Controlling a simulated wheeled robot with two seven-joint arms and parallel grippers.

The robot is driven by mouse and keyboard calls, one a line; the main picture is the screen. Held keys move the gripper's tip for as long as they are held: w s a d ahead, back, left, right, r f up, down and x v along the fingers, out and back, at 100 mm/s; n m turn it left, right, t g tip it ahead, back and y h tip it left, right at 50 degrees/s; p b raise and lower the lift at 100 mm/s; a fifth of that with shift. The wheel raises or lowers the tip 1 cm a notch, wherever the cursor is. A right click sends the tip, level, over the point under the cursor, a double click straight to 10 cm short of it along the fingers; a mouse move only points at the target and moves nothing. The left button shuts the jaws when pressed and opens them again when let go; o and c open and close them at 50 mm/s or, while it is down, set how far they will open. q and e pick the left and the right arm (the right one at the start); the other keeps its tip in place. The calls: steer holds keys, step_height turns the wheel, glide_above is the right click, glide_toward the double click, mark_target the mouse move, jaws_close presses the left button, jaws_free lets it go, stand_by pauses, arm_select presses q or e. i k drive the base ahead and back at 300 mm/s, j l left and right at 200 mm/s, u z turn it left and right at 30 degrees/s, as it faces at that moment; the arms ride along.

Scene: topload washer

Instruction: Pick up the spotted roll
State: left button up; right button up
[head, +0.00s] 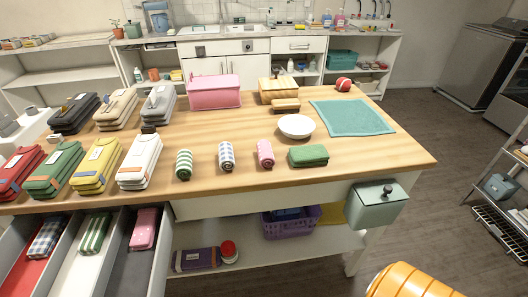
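Three small rolls stand in a row near the front edge of the wooden table. The left one is a green-and-white striped roll (184,164). The middle one is a white roll with a blue pattern (226,156). The right one is a pink roll (265,153) with a faint pale pattern that looks like spots, too small to be sure. All three rest on the tabletop, apart from each other. Neither of my grippers is in view.
A green folded cloth (308,155) lies right of the pink roll, with a white bowl (296,126) behind. Several folded stacks fill the table's left side, including a white stack (140,162). A pink box (214,93) stands behind. Bare wood surrounds the rolls.

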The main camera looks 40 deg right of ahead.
mark_target(266, 156)
steer(key=i+l+z, duration=0.1)
steer(key=z, duration=0.3)
steer(key=i+l+z, duration=0.1)
steer(key=z, duration=0.25)
steer(key=i+z, duration=0.1)
steer(key=z, duration=0.3)
steer(key=i+z, duration=0.15)
steer(key=z, duration=0.25)
